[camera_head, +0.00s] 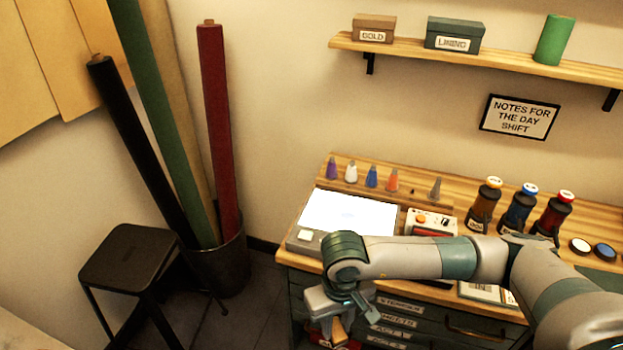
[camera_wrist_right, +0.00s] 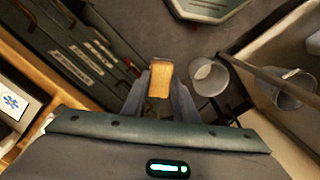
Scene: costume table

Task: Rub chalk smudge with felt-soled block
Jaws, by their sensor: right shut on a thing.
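My right gripper (camera_head: 338,317) hangs in front of the workbench's (camera_head: 300,262) front edge, beside the drawers. It is shut on a small tan wooden block (camera_head: 339,330). A bright white panel (camera_head: 350,212) lies on the bench top behind my arm. I cannot clearly make out a chalk smudge. My left gripper is not in view.
Cones (camera_head: 371,178) line the bench's back. My right arm crosses above the bench. A black stool (camera_head: 138,258) and a bin of fabric rolls (camera_head: 222,268) stand left.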

